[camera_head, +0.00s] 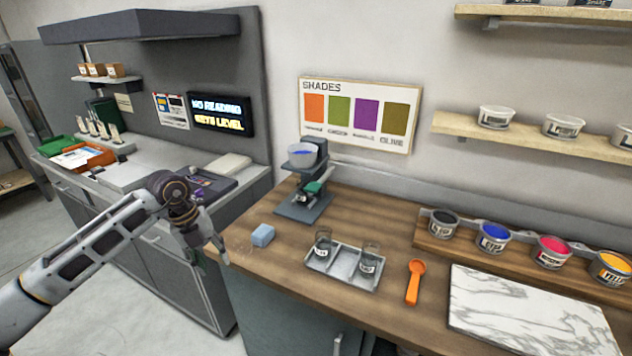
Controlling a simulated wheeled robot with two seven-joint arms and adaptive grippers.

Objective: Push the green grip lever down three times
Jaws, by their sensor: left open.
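The green grip lever (316,187) sticks out from the front of a dark dispenser stand (304,207) on the wooden counter. A bowl with blue contents (302,154) sits on top of the stand. My left gripper (212,254) is open and empty, pointing down at the left end of the wooden counter. It is to the left of and nearer than the lever, well apart from it. My right gripper is not in view.
A blue block (263,236) and a metal tray (343,267) with two glass jars stand before the dispenser. An orange scoop (414,282) and a marble slab (530,315) lie to the right. Paint tubs (492,237) line the back. Bare wood surrounds the stand.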

